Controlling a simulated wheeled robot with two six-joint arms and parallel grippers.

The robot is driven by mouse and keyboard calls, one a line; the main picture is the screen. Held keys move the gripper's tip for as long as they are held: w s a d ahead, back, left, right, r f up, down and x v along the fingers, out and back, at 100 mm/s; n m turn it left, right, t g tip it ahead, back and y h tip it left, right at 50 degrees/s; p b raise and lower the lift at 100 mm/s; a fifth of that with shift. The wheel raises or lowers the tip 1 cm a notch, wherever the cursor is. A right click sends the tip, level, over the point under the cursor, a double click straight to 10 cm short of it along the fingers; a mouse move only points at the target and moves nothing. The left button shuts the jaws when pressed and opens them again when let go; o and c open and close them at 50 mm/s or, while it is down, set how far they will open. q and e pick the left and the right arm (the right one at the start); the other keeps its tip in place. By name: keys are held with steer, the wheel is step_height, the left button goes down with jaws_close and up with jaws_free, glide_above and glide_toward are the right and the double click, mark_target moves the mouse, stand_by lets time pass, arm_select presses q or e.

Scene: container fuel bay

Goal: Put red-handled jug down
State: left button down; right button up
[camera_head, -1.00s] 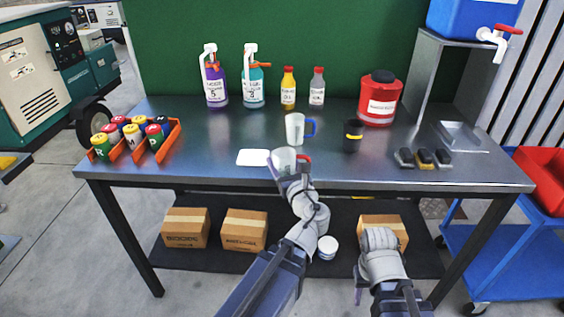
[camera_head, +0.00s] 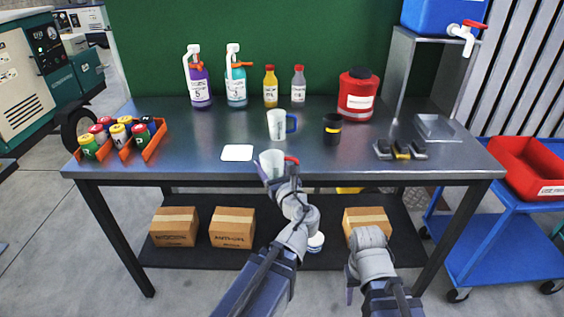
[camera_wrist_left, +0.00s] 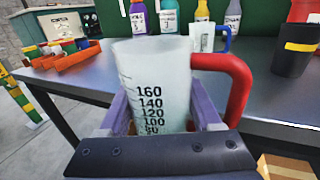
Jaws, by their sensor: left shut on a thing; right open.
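The red-handled jug (camera_head: 271,163) is a translucent white measuring jug with a red handle. My left gripper (camera_head: 277,180) is shut on it at the front edge of the metal table (camera_head: 200,140). In the left wrist view the jug (camera_wrist_left: 160,75) stands upright between the purple fingers, with its dark scale facing the camera and its handle to the right. I cannot tell whether its base touches anything. My right gripper (camera_head: 358,290) is open and empty, low in front of the table; its fingers are mostly hidden.
A white mat (camera_head: 237,153) lies left of the jug. A blue-handled jug (camera_head: 277,125) stands behind it, a black cup (camera_head: 332,130) to the right. An orange rack (camera_head: 125,150) of cans is far left. Bottles and a red canister (camera_head: 357,97) line the back.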

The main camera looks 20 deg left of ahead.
arm_select(q)
steer(key=shift+r, duration=0.1)
step_height(320, 180, up, 16)
steer(key=p, duration=1.5)
steer(key=shift+f+p, duration=0.25)
steer(key=shift+p, duration=0.1)
steer(key=shift+d, duration=0.1)
